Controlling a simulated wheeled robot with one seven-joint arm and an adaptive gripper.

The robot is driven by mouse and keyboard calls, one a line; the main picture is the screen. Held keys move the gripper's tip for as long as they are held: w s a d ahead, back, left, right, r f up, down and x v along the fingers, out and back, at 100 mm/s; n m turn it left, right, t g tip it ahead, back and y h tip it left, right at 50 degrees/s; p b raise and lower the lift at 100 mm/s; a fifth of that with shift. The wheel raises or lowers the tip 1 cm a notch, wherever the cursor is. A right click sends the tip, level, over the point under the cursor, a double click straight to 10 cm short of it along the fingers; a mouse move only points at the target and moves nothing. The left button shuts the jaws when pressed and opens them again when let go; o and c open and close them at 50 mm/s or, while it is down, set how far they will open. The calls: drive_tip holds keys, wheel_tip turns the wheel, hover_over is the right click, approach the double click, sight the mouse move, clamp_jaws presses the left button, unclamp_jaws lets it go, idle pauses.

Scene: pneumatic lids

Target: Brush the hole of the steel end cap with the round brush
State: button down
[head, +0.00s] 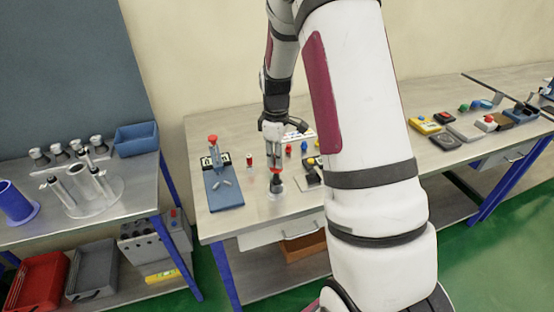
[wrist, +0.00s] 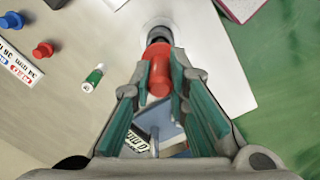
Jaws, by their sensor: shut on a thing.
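My gripper (head: 275,166) is shut on the red handle of the round brush (wrist: 158,72); its fingertips close on the handle from both sides in the wrist view. The red handle also shows below the fingers in the head view (head: 276,178). The handle points down at a small dark and grey round part (wrist: 157,34), which seems to be the steel end cap, on a pale round base (wrist: 178,25). This part also shows on the bench in the head view (head: 276,188). The bristles and the hole are hidden, so I cannot tell how deep the brush is.
A blue stand (head: 226,194) with a red-topped post is left of my gripper on the steel bench (head: 245,215). A small green-and-white bottle (wrist: 92,78) and red and blue knobs (wrist: 43,49) are close by. The bench's front edge is near.

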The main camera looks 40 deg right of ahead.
idle(2.2)
drive_tip(key=shift+f, duration=0.1)
drive_tip(key=shift+f, duration=0.9)
drive_tip(key=shift+r+p, duration=1.05)
drive_tip(key=shift+r, duration=2.45)
drive_tip(key=shift+r, duration=0.1)
